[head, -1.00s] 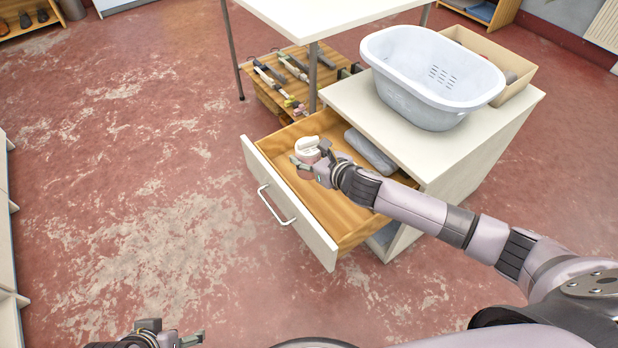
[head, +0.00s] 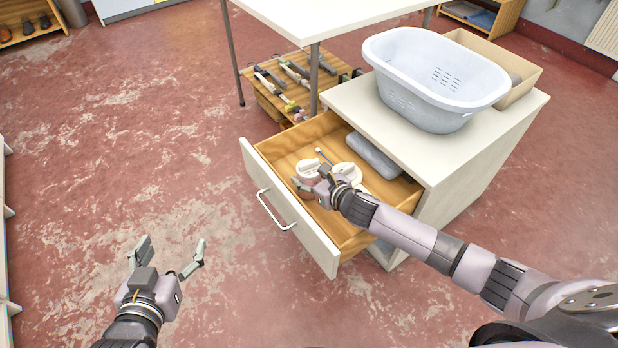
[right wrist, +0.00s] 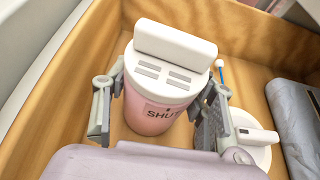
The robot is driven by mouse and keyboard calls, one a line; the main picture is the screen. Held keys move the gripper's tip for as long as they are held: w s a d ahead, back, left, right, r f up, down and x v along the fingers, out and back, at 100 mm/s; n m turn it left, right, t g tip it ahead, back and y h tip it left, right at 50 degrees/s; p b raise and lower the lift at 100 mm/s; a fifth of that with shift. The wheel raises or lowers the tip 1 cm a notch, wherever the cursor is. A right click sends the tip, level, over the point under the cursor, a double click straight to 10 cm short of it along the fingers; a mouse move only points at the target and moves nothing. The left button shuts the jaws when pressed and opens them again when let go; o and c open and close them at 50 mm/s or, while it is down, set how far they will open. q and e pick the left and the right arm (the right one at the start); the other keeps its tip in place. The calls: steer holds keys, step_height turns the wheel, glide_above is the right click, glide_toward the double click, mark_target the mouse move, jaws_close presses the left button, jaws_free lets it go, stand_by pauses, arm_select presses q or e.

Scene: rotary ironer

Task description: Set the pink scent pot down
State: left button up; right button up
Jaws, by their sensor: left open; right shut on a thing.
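The pink scent pot (head: 308,168) has a white slotted lid with a raised bar. In the right wrist view the pot (right wrist: 150,112) shows a pink body and a label reading "SHUT". My right gripper (head: 311,180) is shut on it, one finger on each side. The pot is upright inside the open wooden drawer (head: 335,225), towards its front left. I cannot tell whether its base touches the drawer floor. My left gripper (head: 170,254) is open and empty over the red floor, left of the drawer.
A second white-lidded pot (right wrist: 252,140) stands close to the right finger. A thin blue-tipped stick (right wrist: 219,72) and a folded grey cloth (head: 372,155) lie in the drawer. A white basket (head: 436,85) and a beige box (head: 520,88) stand on the cabinet top. The drawer's front right is bare.

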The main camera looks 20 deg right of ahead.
mark_target(316, 180)
arm_select(q)
steer(key=shift+w+r, duration=0.1)
steer(key=shift+r, duration=0.1)
steer(key=shift+r, duration=0.1)
arm_select(e)
steer(key=shift+f, duration=0.1)
steer(key=o, duration=1.2)
steer(key=shift+c, duration=0.2)
steer(key=p+v, duration=0.2)
steer(key=v, duration=0.4)
arm_select(q)
steer(key=s+a+f+g+y, duration=0.1)
steer(key=s+a+f+g, duration=0.1)
steer(key=s+f+g, duration=0.2)
steer(key=s+a+f+g+y+p, duration=0.1)
steer(key=s+f+g, duration=0.3)
steer(key=s, duration=0.5)
steer(key=shift+s+a+f+n+g, duration=0.15)
steer(key=shift+a+f+n+g, duration=0.15)
steer(key=shift+a+f, duration=0.45)
arm_select(e)
steer(key=v, duration=0.6)
arm_select(q)
steer(key=shift+a+r, duration=0.1)
steer(key=shift+r, duration=0.1)
